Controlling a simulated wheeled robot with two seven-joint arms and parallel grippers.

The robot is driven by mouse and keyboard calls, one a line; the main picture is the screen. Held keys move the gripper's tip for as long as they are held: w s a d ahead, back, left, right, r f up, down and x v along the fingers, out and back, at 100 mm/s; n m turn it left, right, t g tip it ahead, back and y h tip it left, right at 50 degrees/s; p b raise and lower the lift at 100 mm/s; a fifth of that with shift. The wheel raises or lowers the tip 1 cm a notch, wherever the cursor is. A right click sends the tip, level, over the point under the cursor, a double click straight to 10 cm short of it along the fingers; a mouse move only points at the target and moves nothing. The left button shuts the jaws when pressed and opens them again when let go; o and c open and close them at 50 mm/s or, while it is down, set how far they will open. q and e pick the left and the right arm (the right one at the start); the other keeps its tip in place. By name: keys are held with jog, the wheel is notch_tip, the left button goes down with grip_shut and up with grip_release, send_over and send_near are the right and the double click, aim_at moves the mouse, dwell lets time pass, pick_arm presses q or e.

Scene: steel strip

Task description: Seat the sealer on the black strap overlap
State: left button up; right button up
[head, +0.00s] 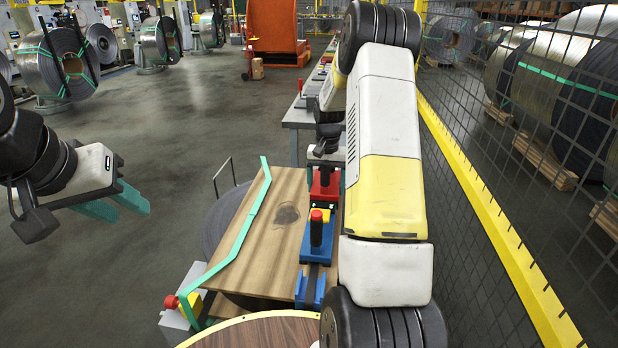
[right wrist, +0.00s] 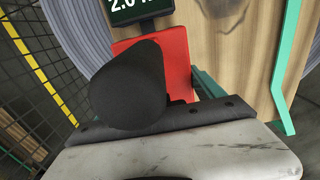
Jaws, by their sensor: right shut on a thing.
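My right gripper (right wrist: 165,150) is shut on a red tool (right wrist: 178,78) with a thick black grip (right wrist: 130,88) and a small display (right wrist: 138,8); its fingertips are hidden. In the head view a red tool (head: 324,187) stands just beyond a blue tool (head: 317,246) with a black grip and red top. No label shows which is the sealer. A green strap (head: 243,230) runs bent along the left of a wooden board (head: 273,222). I cannot make out a black strap overlap. My left gripper (head: 122,203) is open and empty, left of the board.
A grey box with a red knob (head: 181,312) stands at the board's near left corner. A round wood-topped table (head: 265,333) is at the front. A mesh fence (head: 520,170) closes the right side. The floor (head: 160,150) at left is clear. Strapped coils (head: 60,65) stand behind.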

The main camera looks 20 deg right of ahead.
jog(key=o, duration=2.1)
jog(key=shift+f, duration=0.2)
notch_tip(320, 180, up, 8)
jog(key=s+a+r+n+t, duration=0.3)
jog(key=s+a+r, duration=0.6)
jog(key=s+r, duration=0.5)
jog(key=s+a+n+t, duration=0.1)
jog(key=s+a, duration=0.1)
jog(key=s, duration=0.3)
jog(key=s+a+r+n+t+y, duration=0.1)
jog(key=s+a, duration=0.1)
jog(key=s, duration=0.3)
jog(key=s+a+r+t+y, duration=0.1)
jog(key=s+a, duration=0.1)
jog(key=s, duration=0.3)
jog(key=shift+s+a+r+n, duration=0.15)
jog(key=shift+s+a+n, duration=0.05)
jog(key=shift+a+n, duration=0.2)
